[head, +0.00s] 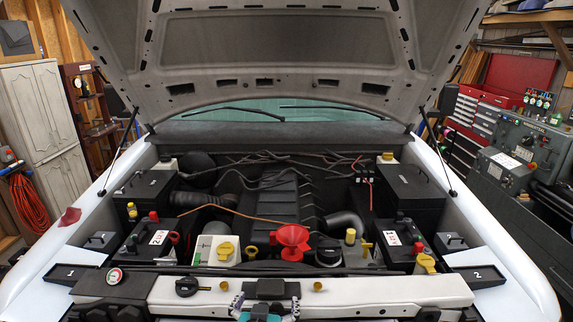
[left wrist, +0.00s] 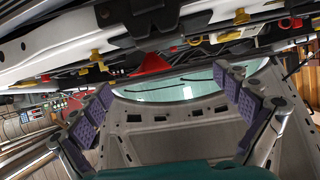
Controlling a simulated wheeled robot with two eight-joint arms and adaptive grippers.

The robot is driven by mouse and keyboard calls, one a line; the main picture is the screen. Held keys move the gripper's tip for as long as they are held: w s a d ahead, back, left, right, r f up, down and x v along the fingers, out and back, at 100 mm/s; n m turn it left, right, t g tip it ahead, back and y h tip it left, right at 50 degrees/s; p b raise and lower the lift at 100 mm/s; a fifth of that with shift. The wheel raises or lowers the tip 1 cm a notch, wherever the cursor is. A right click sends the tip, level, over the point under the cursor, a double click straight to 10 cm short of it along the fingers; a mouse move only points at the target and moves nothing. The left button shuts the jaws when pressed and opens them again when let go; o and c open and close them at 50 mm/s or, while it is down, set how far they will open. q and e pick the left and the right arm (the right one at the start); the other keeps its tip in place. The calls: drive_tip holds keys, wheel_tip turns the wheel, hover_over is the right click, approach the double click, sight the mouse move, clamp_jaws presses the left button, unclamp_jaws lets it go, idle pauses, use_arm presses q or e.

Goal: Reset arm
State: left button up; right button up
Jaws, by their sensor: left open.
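My left gripper (head: 266,303) shows at the bottom middle of the head view, low in front of the engine bay's white front crossbar (head: 370,290). In the left wrist view the left gripper (left wrist: 163,84) has its two purple-padded fingers spread wide apart with nothing between them. That view looks up past the bay's front edge toward the raised hood (left wrist: 180,125) and windshield. My right gripper is not in view.
The open engine bay holds a red funnel (head: 291,241), black battery boxes and several yellow caps. The hood (head: 270,45) stands raised above, on struts.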

use_arm(q)
drive_tip(key=s+a+f+g+b, duration=0.2)
drive_tip(key=s+a+f+b, duration=0.2)
drive_tip(key=s+f+b, duration=0.1)
drive_tip(key=s+a+f+g+b, duration=0.2)
drive_tip(key=s+a+f+b, duration=0.3)
drive_tip(key=f, duration=0.5)
drive_tip(key=s+a+f+n+g+y+b, duration=0.1)
drive_tip(key=s+a+f+b, duration=0.3)
drive_tip(key=f+b, duration=0.4)
drive_tip(key=shift+s+a+f+g, duration=0.15)
drive_tip(key=shift+s+g, duration=0.35)
drive_tip(key=shift+s, duration=0.25)
